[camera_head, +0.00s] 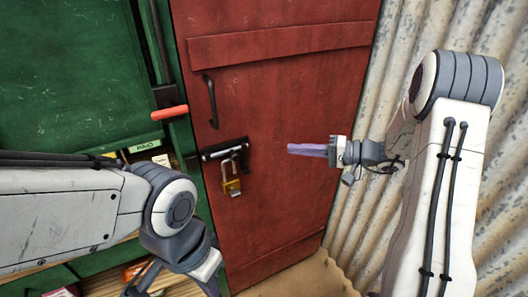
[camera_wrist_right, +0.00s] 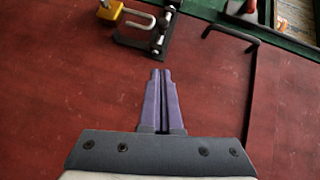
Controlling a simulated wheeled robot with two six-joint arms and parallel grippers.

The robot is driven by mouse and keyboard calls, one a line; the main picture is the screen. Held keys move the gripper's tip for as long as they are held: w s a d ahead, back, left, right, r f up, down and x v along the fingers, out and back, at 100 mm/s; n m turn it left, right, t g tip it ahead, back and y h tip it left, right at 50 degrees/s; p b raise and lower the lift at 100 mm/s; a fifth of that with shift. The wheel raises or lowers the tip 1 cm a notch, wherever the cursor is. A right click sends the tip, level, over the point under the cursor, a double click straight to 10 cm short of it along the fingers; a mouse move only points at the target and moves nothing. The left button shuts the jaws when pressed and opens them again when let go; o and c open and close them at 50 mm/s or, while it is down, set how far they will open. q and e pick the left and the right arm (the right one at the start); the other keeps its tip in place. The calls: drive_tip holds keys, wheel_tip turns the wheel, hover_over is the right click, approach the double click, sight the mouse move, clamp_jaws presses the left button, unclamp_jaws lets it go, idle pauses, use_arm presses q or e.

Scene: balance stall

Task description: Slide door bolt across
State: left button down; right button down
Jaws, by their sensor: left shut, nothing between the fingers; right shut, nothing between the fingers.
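The red plank door (camera_head: 280,95) carries a black bolt (camera_head: 224,148) at its left edge, which also shows in the right wrist view (camera_wrist_right: 162,38).
A black pull handle (camera_head: 210,102) is on the door above the bolt. A red-gripped lever (camera_head: 170,112) sticks out left of the door by the green panel (camera_head: 70,75). Corrugated metal wall (camera_head: 350,215) stands at the right. The door between bolt and right gripper is clear.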

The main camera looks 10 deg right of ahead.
sight(233, 159)
drive_tip(key=s+p+x, duration=0.1)
drive_tip(key=p+x, duration=0.1)
drive_tip(key=x, duration=0.4)
drive_tip(key=s+a+p+x, duration=0.1)
drive_tip(key=p+x, duration=0.2)
drive_tip(key=x, duration=0.3)
drive_tip(key=shift+s+a+f, duration=0.15)
drive_tip(key=shift+a+f, duration=0.15)
drive_tip(key=shift+a, duration=0.1)
drive_tip(key=a+b, duration=0.1)
drive_tip(key=s+a+b, duration=0.1)
drive_tip(key=a, duration=0.1)
drive_tip(key=shift+a+f, duration=0.2)
drive_tip(key=shift+a, duration=0.05)
drive_tip(key=shift+s+a+b, duration=0.15)
drive_tip(key=shift+a+b, duration=0.1)
drive_tip(key=shift+b, duration=0.1)
drive_tip(key=shift+r, duration=0.2)
